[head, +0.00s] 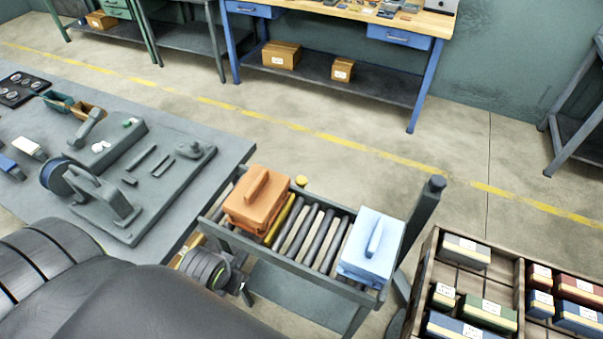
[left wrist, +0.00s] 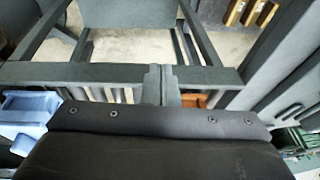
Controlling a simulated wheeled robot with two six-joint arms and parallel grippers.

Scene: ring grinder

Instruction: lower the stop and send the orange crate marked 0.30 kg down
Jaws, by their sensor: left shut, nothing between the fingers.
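The orange crate (head: 252,215) with a top handle sits at the left end of the roller conveyor (head: 314,238). Its label is not readable. A yellow bar (head: 283,220) lies across the rollers just right of it; I cannot tell whether this stop is raised or lowered. A yellow knob (head: 301,181) stands at the conveyor's far rail. My left gripper (head: 246,294) is at the near side of the conveyor, below the orange crate in the picture. In the left wrist view its fingers (left wrist: 160,86) are shut and empty near the rail; a sliver of orange (left wrist: 193,101) shows beyond. My right gripper is out of view.
A pale blue crate (head: 372,243) sits at the conveyor's right end, with bare rollers between the crates. A dark post (head: 424,212) rises beside it. A wooden bin (head: 430,255) with several small boxes stands at right. A grey workbench (head: 215,150) with fixtures adjoins the conveyor at left.

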